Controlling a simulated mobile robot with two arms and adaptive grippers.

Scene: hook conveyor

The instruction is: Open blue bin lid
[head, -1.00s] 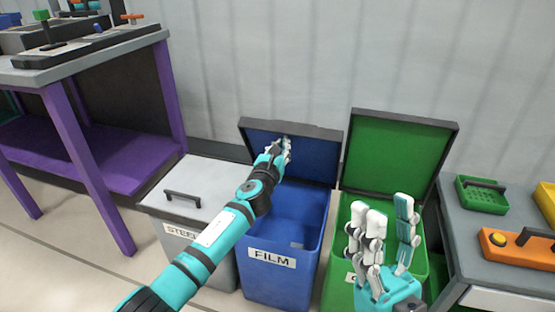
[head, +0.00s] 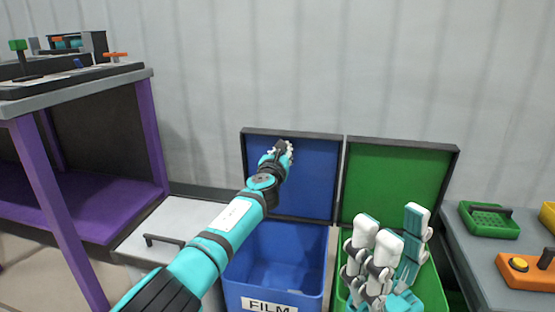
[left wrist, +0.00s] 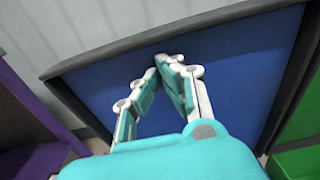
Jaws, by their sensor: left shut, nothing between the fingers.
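The blue bin (head: 275,255) is labelled FILM and stands in the middle of the head view. Its lid (head: 312,180) is raised and stands upright against the wall, with the blue inner face toward me. My left gripper (head: 284,148) is at the upper part of this inner face, shut and empty. In the left wrist view its fingertips (left wrist: 166,62) meet in front of the lid (left wrist: 235,65), near its dark rim; I cannot tell if they touch it. My right gripper (head: 395,235) is open and empty, in front of the green bin (head: 440,290).
The green bin's lid (head: 395,185) also stands open. A grey bin (head: 180,220) with a closed, handled lid is at left. A purple-legged table (head: 150,140) stands further left. A grey bench (head: 480,245) at right holds a green tray (head: 489,220) and an orange button box (head: 525,270).

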